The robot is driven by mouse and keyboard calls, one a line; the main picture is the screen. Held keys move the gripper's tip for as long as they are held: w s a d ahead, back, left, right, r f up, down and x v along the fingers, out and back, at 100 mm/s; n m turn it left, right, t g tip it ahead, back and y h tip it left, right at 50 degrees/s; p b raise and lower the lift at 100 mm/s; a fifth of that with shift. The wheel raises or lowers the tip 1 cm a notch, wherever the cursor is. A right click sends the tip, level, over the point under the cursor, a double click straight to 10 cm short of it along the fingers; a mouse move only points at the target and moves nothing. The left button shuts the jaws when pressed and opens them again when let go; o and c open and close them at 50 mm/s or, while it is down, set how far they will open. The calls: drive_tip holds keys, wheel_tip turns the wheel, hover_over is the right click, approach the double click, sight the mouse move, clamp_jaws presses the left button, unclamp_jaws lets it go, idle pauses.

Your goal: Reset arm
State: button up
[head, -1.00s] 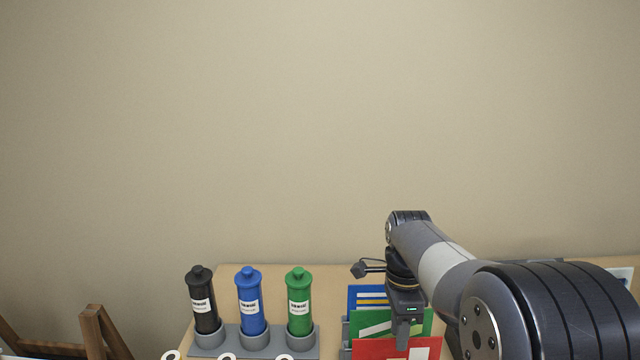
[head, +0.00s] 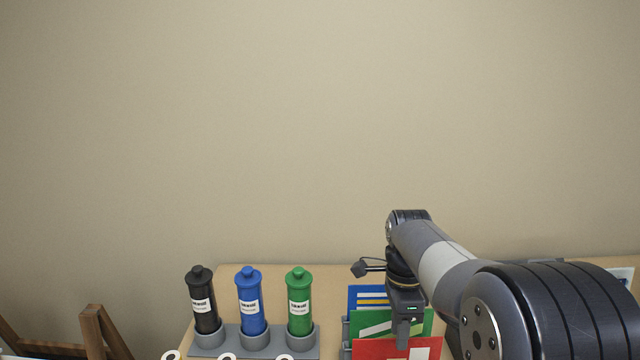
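My arm reaches in from the right in the head view, with its forearm going left and its wrist bent down. My gripper (head: 403,334) points down in front of the coloured cards at the lower middle right. A blue card (head: 366,297), a green card (head: 368,323) and a red card (head: 376,349) stand one before the other there. The gripper overlaps the green and red cards in the picture. I cannot tell if it touches them. Its fingertips are too small and overlapped to show whether they are apart.
A grey holder (head: 240,342) on the wooden table (head: 335,275) carries a black bottle (head: 202,302), a blue bottle (head: 250,302) and a green bottle (head: 299,302), left of the cards. A wooden frame (head: 98,330) stands at lower left. A plain wall (head: 300,130) lies behind.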

wheel_tip(320, 180, up, 9)
wheel_tip(320, 180, down, 10)
drive_tip(key=shift+s+f, duration=0.1)
drive_tip(key=shift+s, duration=0.05)
drive_tip(key=shift+p, duration=0.45)
wheel_tip(320, 180, up, 8)
drive_tip(key=w+p, duration=0.1)
drive_tip(key=p, duration=0.3)
drive_tip(key=shift+f, duration=0.1)
